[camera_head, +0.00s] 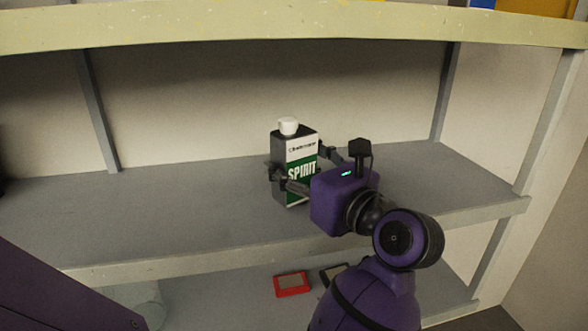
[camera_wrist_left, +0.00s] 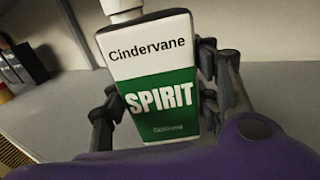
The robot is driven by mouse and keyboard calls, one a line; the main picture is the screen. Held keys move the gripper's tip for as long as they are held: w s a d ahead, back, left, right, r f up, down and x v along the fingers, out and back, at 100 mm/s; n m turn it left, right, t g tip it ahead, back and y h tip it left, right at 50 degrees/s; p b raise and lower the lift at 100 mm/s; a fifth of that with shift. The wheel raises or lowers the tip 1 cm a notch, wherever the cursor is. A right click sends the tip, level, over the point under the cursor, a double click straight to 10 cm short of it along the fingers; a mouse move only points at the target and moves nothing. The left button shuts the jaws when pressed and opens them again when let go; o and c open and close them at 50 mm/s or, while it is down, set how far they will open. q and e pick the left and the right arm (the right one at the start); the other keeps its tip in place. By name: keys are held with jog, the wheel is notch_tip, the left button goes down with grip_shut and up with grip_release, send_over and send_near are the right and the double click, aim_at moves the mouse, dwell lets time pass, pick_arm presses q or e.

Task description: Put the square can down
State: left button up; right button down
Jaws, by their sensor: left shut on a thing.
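The square can (camera_head: 299,170) is a dark can with a white cap and a white-and-green label reading SPIRIT. It is upright over the middle shelf board (camera_head: 190,215), near its front half. I cannot tell whether its base touches the board. My left gripper (camera_head: 297,168) has its fingers on both sides of the can and is shut on it. In the left wrist view the can (camera_wrist_left: 155,70) fills the middle, leaning slightly in the picture, between the fingers (camera_wrist_left: 157,100). My right gripper is not in view.
The upper shelf edge (camera_head: 250,25) runs above the can. Grey posts (camera_head: 97,110) stand at the back. A red item (camera_head: 292,284) and a dark one (camera_head: 332,272) lie on the shelf below. Dark binders (camera_wrist_left: 28,62) show in the wrist view.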

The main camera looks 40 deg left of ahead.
pick_arm(q)
jog(key=shift+f, duration=0.45)
jog(key=shift+f, duration=0.25)
jog(key=o, duration=1.6)
jog(key=shift+r, duration=0.1)
